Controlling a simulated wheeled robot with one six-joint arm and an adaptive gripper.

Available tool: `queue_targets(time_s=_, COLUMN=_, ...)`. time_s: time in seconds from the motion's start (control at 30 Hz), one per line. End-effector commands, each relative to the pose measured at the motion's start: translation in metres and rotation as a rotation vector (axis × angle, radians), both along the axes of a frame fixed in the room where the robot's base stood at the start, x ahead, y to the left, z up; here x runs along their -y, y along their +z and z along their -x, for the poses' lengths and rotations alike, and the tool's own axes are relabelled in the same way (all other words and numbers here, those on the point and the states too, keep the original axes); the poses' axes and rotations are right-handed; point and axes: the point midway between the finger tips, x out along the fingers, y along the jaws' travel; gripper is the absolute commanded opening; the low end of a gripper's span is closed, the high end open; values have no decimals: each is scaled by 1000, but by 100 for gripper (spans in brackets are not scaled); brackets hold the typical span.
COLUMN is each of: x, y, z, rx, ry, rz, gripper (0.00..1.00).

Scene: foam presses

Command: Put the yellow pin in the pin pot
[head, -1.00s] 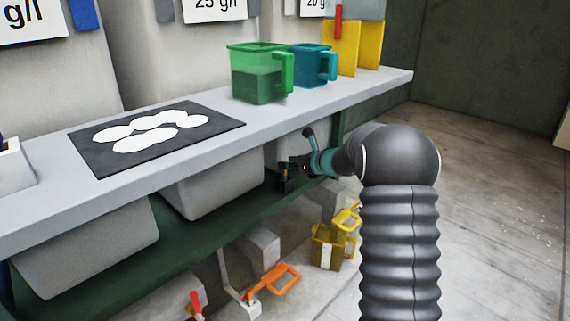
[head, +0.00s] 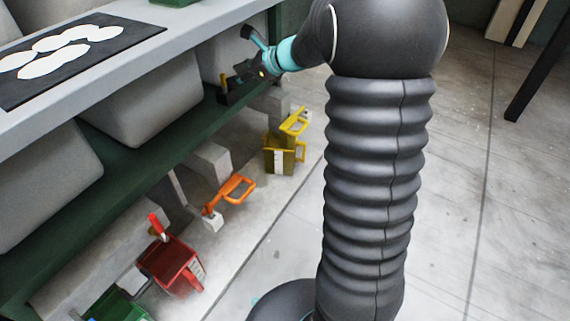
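A small dark box, perhaps the pin pot (head: 232,98), stands on the green lower shelf under the worktop. A thin upright yellow piece, perhaps the yellow pin (head: 224,82), shows at its left end. I cannot tell whether it stands in the box or behind it. My gripper (head: 246,70), dark beyond a teal wrist, is just above and right of the box. Its fingers are small and dark here, so I cannot tell whether they are open, shut or touching anything. My arm comes in from the right.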

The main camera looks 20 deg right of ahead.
Motion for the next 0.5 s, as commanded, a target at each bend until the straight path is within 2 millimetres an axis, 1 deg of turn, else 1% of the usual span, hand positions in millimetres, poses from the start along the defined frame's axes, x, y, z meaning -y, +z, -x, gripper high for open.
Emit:
queue_targets(time_s=0.03, x=-15, y=11, z=21, rx=33, ry=73, rz=84, gripper=39)
queue_targets(time_s=0.07, x=-22, y=14, z=34, rx=50, ry=117, rz=138, gripper=39)
queue_targets(time_s=0.1, x=-31, y=18, z=51, rx=75, ry=179, rz=210, gripper=39)
queue_targets(time_s=0.17, x=-42, y=23, z=77, rx=111, ry=269, rz=316, gripper=39)
queue_targets(time_s=0.2, x=-49, y=25, z=95, rx=136, ry=331, rz=386, gripper=39)
queue_targets(time_s=0.33, x=-63, y=29, z=151, rx=218, ry=530, rz=612, gripper=39)
queue_targets(time_s=0.37, x=-65, y=29, z=164, rx=236, ry=576, rz=663, gripper=39)
queue_targets(time_s=0.4, x=-67, y=29, z=181, rx=261, ry=639, rz=731, gripper=39)
queue_targets(time_s=0.47, x=-69, y=28, z=206, rx=297, ry=730, rz=832, gripper=39)
queue_targets(time_s=0.5, x=-69, y=27, z=223, rx=322, ry=792, rz=901, gripper=39)
